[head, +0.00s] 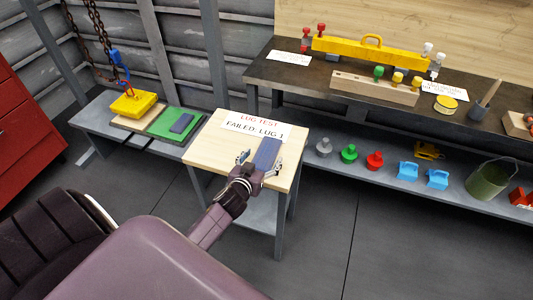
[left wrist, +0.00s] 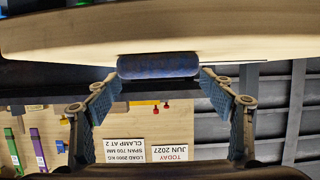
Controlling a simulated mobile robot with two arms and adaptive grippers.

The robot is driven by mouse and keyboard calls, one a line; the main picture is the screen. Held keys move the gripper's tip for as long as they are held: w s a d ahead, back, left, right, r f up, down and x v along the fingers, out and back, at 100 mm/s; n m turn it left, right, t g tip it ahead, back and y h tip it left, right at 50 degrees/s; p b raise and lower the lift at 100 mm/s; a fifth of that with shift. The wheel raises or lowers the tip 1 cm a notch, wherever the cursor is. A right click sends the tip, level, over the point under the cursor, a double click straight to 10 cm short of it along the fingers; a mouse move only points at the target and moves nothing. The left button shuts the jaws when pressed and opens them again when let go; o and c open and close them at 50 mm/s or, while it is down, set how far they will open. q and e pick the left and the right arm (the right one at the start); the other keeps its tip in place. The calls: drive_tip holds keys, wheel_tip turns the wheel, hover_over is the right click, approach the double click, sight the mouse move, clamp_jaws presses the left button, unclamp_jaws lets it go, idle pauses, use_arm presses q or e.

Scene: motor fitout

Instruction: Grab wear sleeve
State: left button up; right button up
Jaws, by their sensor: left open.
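A blue, rounded piece that looks like the wear sleeve (head: 266,151) lies on the small wooden table (head: 217,139), near its front right. My left gripper (head: 259,164) is open, with one finger on each side of the sleeve's near end. In the left wrist view its fingertips (left wrist: 158,80) stand apart with gaps to the sleeve, and nothing is held. My right gripper is not in view.
A sign reading "FAILED LUG 1" (head: 254,126) lies at the table's back. At left, a low bench (head: 92,116) bears a yellow block (head: 133,103) on chains and a green mat (head: 162,124) with a dark blue piece. A dark workbench (head: 283,75) with a yellow beam stands behind.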

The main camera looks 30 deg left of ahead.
sight(267, 154)
use_arm(q)
drive_tip(key=shift+x, duration=1.35)
drive_tip(key=shift+c, duration=0.5)
drive_tip(key=c, duration=1.2)
